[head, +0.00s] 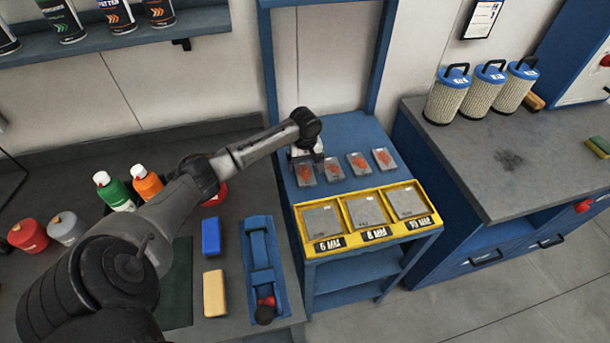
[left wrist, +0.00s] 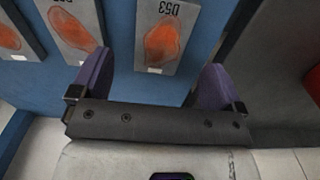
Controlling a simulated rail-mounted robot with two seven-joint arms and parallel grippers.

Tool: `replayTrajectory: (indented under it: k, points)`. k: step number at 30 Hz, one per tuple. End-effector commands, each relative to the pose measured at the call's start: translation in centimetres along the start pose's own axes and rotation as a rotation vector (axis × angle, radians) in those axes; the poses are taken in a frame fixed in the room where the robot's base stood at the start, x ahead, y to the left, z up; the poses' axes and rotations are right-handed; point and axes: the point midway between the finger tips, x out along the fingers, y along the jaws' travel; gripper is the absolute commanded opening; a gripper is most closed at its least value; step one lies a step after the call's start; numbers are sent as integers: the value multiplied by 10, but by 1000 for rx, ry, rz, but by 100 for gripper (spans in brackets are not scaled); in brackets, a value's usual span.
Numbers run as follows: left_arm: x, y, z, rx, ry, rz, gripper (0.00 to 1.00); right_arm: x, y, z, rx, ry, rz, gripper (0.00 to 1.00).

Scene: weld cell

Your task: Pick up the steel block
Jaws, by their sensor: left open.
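Several small grey steel blocks with orange-red marks stand in a row on the blue stand. The leftmost block (head: 306,175) is just below my left gripper (head: 305,153), which hangs over the stand's back left part. In the left wrist view, a block labelled D53 (left wrist: 166,35) lies beyond and between the spread fingers of my left gripper (left wrist: 156,60). The fingers are open with nothing between them. Two more marked blocks (left wrist: 74,25) show to the left there. I cannot tell which block the task means. My right gripper is not in view.
A yellow tray (head: 352,242) in front holds grey plates in compartments labelled 6, 8 and 10 MM. A blue upright (head: 267,65) frames the stand (head: 345,130). Left, a dark bench carries bottles (head: 114,190), a blue block (head: 211,236) and a tan block (head: 214,293).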

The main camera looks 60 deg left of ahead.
Motion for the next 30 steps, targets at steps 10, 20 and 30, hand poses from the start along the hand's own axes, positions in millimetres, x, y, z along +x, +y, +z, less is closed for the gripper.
replayTrajectory:
  k: [10, 20, 30]
  points:
    - [43, -2, -2, 0, -1, -3, 94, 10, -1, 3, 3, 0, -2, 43]
    - [47, -1, -2, 1, 1, -1, 90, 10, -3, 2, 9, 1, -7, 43]
    - [47, -1, -2, 1, 1, -1, 57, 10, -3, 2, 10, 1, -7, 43]
